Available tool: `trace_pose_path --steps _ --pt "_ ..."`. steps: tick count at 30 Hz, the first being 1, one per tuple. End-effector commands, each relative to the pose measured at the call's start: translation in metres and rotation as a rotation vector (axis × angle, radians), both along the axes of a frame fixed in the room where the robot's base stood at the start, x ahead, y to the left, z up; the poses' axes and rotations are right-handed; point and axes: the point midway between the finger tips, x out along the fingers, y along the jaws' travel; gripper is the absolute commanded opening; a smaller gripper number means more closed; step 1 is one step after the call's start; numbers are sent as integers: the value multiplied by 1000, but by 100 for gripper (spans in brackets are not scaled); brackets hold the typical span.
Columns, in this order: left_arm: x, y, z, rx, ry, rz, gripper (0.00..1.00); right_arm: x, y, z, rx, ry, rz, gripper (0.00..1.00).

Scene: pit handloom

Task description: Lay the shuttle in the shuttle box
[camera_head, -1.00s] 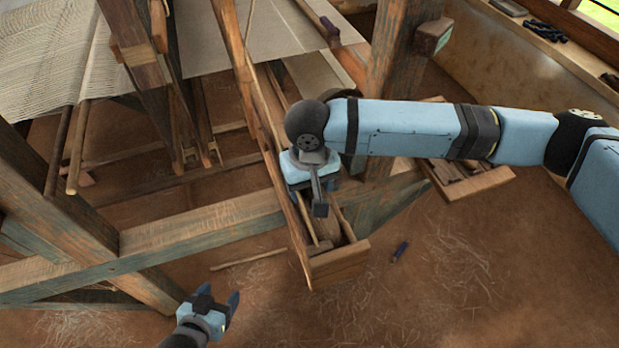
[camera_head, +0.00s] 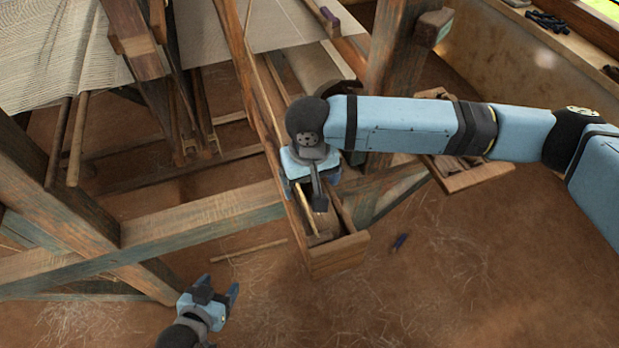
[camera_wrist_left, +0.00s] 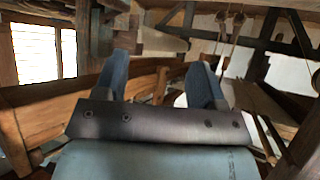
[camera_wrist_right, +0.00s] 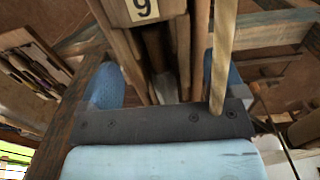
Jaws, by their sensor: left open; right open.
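The shuttle box (camera_head: 338,257) is a narrow wooden trough at the near end of the long slanting loom beam. My right gripper (camera_head: 312,186) is above the box with its jaws open, its wrist hiding part of the trough. In the right wrist view its blue fingers (camera_wrist_right: 160,78) are spread over the wooden slats, and a label with "9" shows on the wood beyond. I cannot make out the shuttle for certain; the trough's inside under the gripper is partly hidden. My left gripper (camera_head: 219,287) is open and empty, low at the left, away from the box.
A small dark purple piece (camera_head: 398,243) lies on the earth floor right of the box. Another purple piece (camera_head: 330,17) is on the beam farther up. A wooden tray (camera_head: 470,175) stands at the right. Thick loom posts and a crossbeam (camera_head: 200,222) bound the left.

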Motion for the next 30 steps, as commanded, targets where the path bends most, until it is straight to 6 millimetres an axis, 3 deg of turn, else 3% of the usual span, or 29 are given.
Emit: trace_pose_path --steps 21,30 --pt "-4 10 59 11 -2 24 64 0 0 58 1 0 0 89" --pt "-6 8 54 -11 16 50 64 0 0 78 0 -1 0 89"
